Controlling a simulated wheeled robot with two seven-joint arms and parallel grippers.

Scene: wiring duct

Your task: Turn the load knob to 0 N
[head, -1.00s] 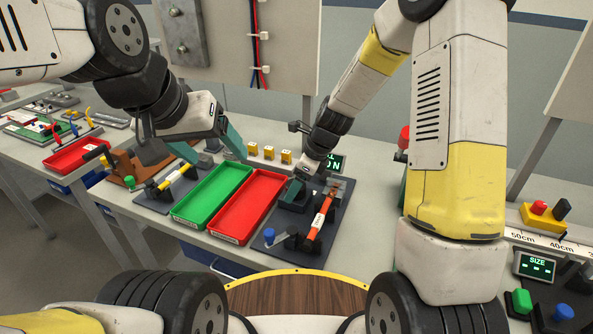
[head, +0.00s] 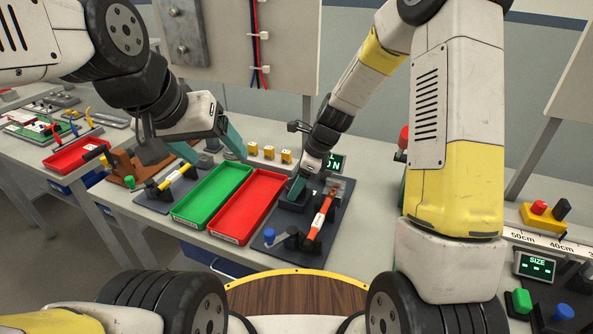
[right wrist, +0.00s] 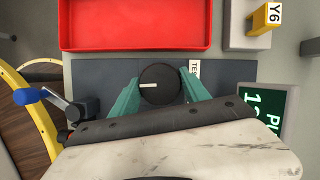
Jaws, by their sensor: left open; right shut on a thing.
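The load knob (right wrist: 161,92) is a round black dial with a white pointer line, which points left in the right wrist view. My right gripper (right wrist: 160,86) has its green fingers on both sides of the knob, shut on it; in the head view the right gripper (head: 297,188) hides the knob.
A red tray (head: 222,231) and a green tray (head: 184,216) lie left of the knob's dark base plate (head: 333,226). An orange-handled tool (head: 320,219) and a blue-knobbed lever (head: 270,235) are on that plate. Several yellow blocks (head: 269,152) stand behind the trays.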

